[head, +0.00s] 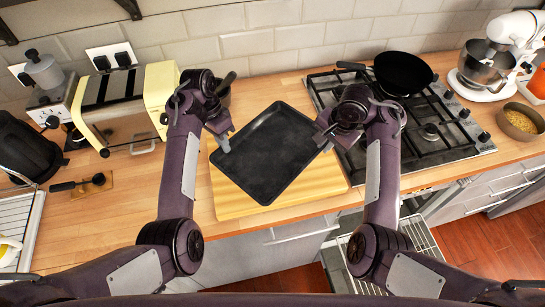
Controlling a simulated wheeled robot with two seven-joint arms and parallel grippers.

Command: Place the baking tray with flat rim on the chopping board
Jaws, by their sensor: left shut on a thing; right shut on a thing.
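The black baking tray with flat rim (266,153) is in the middle of the head view, turned at an angle over the wooden chopping board (240,205). I cannot tell whether it touches the board or is held just above it. My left gripper (224,140) is shut on the tray's left edge. My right gripper (325,138) is shut on its right edge. The tray hides much of the board, whose front and left parts show.
A gas hob (430,131) with a black frying pan (402,72) is to the right. A yellow toaster (125,105) stands at the left. A stand mixer (490,62) and a bowl of food (520,122) are at the far right. An open rack (420,235) shows below the counter.

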